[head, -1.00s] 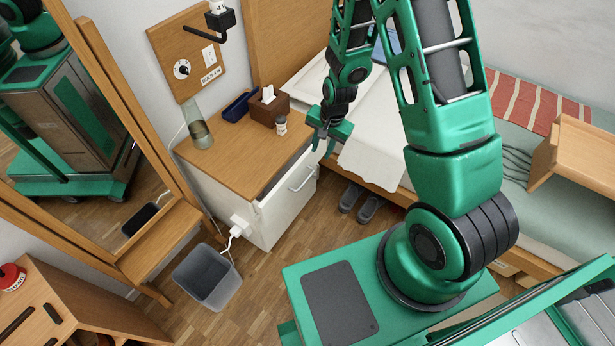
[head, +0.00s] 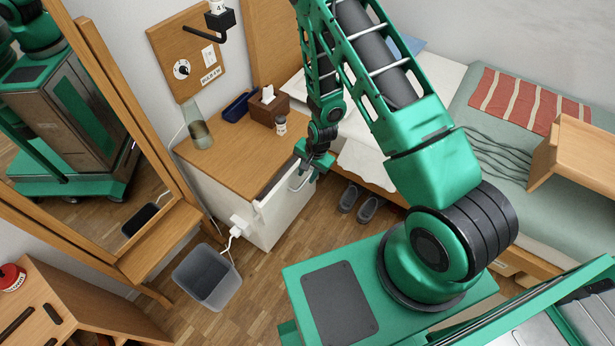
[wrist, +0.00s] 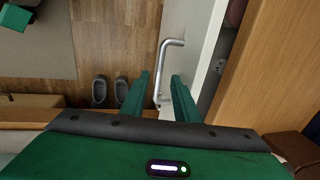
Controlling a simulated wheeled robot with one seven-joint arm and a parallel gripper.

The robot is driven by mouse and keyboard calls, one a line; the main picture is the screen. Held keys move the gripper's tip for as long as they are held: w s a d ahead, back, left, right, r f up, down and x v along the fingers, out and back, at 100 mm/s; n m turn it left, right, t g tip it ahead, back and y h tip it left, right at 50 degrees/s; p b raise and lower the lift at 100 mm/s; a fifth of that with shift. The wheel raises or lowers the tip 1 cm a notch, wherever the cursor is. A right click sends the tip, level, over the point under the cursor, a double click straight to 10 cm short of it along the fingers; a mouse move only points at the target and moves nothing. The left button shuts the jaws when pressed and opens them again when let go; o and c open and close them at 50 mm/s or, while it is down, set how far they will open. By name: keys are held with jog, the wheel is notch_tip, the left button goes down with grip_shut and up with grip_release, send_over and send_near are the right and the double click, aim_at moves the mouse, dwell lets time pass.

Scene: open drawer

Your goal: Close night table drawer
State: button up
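The night table (head: 232,152) has a wooden top and a white body. Its white drawer front (wrist: 193,42) stands a little out from the wooden top in the wrist view, so the drawer is partly open, with a gap showing its inside. The bent metal handle (wrist: 163,60) is on the outer face of the drawer front. My gripper (head: 312,170) is at the drawer front. In the wrist view, my gripper (wrist: 160,78) has its two green fingers apart, with the handle's near end seen between them. I cannot tell whether they touch it.
A bed (head: 455,110) is to the right. Grey slippers (head: 358,203) and a bin (head: 207,277) are on the floor.

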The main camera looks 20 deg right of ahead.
jog(key=shift+w+a+f, duration=0.1)
jog(key=shift+f, duration=0.55)
jog(key=shift+w+a+f, duration=0.1)
jog(key=shift+f, duration=0.5)
grip_shut()
jog(key=shift+w, duration=0.15)
